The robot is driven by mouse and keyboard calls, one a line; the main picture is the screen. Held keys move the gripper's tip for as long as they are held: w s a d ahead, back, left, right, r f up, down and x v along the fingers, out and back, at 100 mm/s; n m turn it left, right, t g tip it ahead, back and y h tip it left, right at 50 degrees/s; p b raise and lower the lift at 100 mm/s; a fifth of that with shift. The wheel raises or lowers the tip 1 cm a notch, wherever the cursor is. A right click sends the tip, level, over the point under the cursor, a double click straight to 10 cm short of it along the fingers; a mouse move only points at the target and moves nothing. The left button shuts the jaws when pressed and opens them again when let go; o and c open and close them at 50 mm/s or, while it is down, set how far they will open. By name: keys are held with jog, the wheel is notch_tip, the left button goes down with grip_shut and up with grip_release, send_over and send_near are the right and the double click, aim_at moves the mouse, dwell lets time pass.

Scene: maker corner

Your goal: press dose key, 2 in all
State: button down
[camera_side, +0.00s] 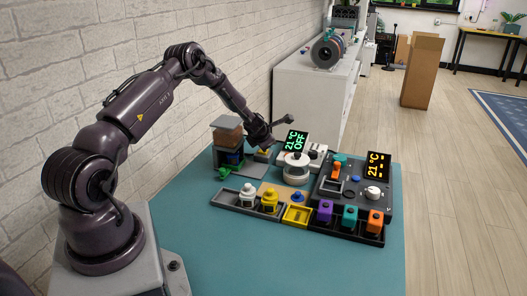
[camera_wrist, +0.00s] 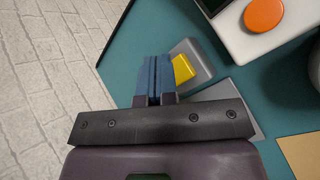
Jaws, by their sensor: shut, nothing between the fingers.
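A yellow key (camera_wrist: 183,68) on a small grey block (camera_wrist: 200,58) shows in the wrist view; it looks like the dose key, though no label is readable. In the side view the yellow key (camera_side: 264,152) is small, beside a layered brown and grey tower (camera_side: 227,124). My gripper (camera_wrist: 153,62) is shut and empty. Its fingertips appear just left of the yellow key in the wrist view; I cannot tell whether they touch it. In the side view my gripper (camera_side: 264,143) is low, just above the key. Whether the key is pressed down cannot be told.
A white device with an orange button (camera_wrist: 263,14) stands right of the key. A dark control panel (camera_side: 352,205) stands further right. Trays with several coloured pieces line the front. Free teal table (camera_side: 230,250) lies in front.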

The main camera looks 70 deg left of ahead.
jog(key=shift+r, duration=0.1)
jog(key=shift+r, duration=2.4)
